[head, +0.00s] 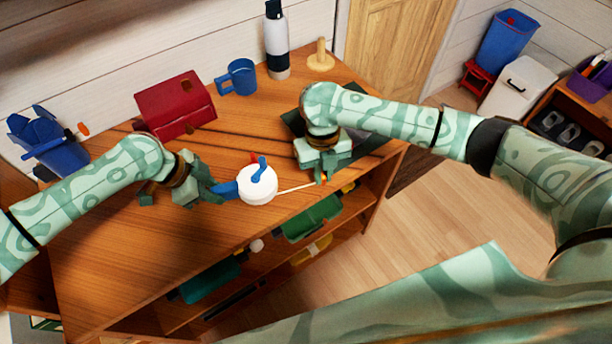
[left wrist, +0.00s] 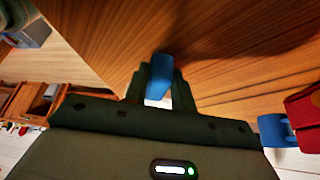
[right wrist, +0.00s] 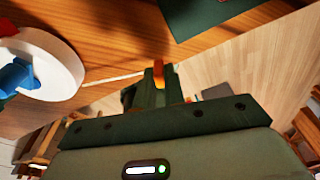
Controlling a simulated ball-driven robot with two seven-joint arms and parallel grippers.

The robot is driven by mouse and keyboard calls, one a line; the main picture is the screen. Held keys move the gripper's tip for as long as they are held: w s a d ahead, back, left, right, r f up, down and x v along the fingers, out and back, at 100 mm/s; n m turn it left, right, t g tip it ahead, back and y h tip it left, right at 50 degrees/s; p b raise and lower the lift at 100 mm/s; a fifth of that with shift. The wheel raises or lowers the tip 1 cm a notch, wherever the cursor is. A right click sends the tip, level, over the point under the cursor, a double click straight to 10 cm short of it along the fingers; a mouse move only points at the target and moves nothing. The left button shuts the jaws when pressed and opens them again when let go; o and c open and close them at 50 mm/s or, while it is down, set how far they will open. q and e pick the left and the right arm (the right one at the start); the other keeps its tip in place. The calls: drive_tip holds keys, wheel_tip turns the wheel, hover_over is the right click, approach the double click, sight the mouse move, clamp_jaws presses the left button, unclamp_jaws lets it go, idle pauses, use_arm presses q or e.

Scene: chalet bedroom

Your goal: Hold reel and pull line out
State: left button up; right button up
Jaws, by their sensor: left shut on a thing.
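The white round reel (head: 257,186) has a blue crank on top and a blue handle at its left side. My left gripper (head: 222,191) is shut on the blue handle, which shows between its fingers in the left wrist view (left wrist: 160,72). The pale line (head: 297,188) runs straight from the reel to the right. Its orange end tab (right wrist: 158,72) sits between the fingertips of my right gripper (right wrist: 158,88), which looks shut on it near the table's front edge. The reel also fills the left of the right wrist view (right wrist: 55,70).
The wooden table (head: 95,255) holds a red box (head: 172,106), a blue mug (head: 238,77), a bottle (head: 277,40), a wooden peg stand (head: 320,60) and a blue container (head: 52,150). A dark green mat (head: 370,145) lies under my right arm. Shelves below hold several items.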

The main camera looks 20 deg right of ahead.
drive_tip(key=o, duration=0.5)
drive_tip(key=shift+d, duration=0.15)
drive_tip(key=shift+c, duration=0.2)
wheel_tip(320, 180, up, 6)
drive_tip(key=shift+w, duration=0.45)
